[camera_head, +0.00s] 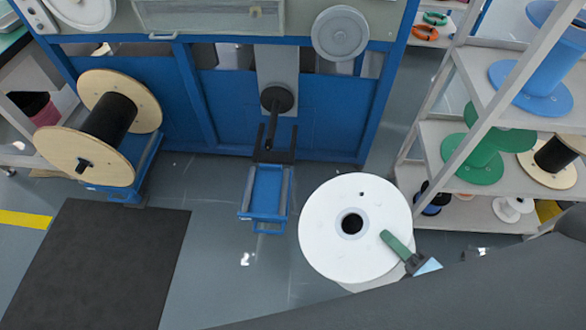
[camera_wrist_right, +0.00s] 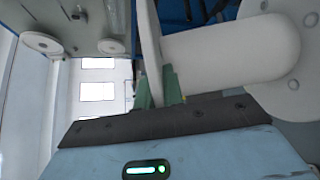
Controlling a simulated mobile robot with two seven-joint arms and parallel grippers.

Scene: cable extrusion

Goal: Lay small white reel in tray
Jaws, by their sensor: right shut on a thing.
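A white reel (camera_head: 325,235) with a dark centre hole is in the air in the head view, its round face towards the camera. My right gripper (camera_head: 396,244) is shut on the rim of this flange at its lower right. In the right wrist view the green fingers (camera_wrist_right: 160,88) pinch the near flange (camera_wrist_right: 149,45), and the reel's bare white barrel (camera_wrist_right: 230,50) runs right to the other flange. A blue tray-like holder (camera_head: 267,188) stands left of the reel, below a black spindle, and looks empty. My left gripper is not in view.
A shelf rack (camera_head: 460,150) on the right holds blue, green and small white reels. A wooden-flanged black reel (camera_head: 107,125) sits on a blue stand at left. The blue machine frame (camera_head: 300,110) spans the back. A dark mat (camera_head: 100,265) lies on open floor.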

